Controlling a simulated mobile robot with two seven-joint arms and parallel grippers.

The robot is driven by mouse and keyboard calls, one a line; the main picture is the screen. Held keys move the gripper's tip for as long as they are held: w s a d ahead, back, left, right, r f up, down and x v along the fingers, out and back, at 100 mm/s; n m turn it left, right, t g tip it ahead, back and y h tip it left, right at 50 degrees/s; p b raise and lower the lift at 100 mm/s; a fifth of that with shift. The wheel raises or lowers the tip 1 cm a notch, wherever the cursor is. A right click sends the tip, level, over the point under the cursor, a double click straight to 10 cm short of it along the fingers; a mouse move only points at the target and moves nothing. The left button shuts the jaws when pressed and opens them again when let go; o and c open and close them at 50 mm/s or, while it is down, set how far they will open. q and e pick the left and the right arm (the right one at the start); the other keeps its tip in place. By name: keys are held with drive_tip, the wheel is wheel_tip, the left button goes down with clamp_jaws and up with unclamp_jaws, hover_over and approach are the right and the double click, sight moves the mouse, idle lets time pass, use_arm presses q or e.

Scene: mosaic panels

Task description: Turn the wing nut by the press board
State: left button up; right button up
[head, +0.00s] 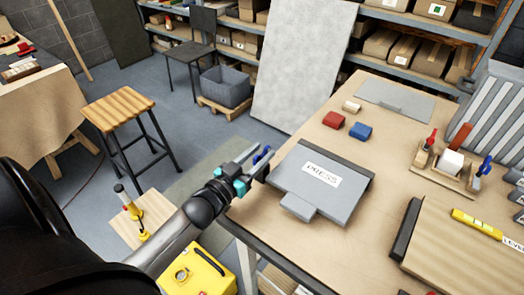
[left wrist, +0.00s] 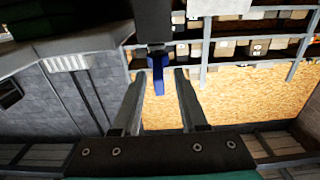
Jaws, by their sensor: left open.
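The grey press board (head: 322,182) with a white "PRESS" label lies at the left edge of the workbench. A blue wing nut (head: 262,155) shows beside its upper left corner. In the left wrist view the wing nut (left wrist: 157,72) hangs below a dark part and appears in the gap between the fingertips. My left gripper (head: 256,162) is at the board's left edge with its fingers spread; its open fingers also show in the left wrist view (left wrist: 159,82). I cannot tell whether the fingers touch the nut. My right gripper is not in view.
The workbench (head: 300,245) holds red (head: 333,120) and blue (head: 360,131) blocks behind the board. A wooden tool holder (head: 447,172) and a yellow level (head: 477,224) are at the right. A wooden stool (head: 118,107) and yellow case (head: 197,272) stand left of the bench.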

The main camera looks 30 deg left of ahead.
use_arm(q)
drive_tip(key=shift+w, duration=0.55)
drive_tip(key=shift+c, duration=0.3)
clamp_jaws()
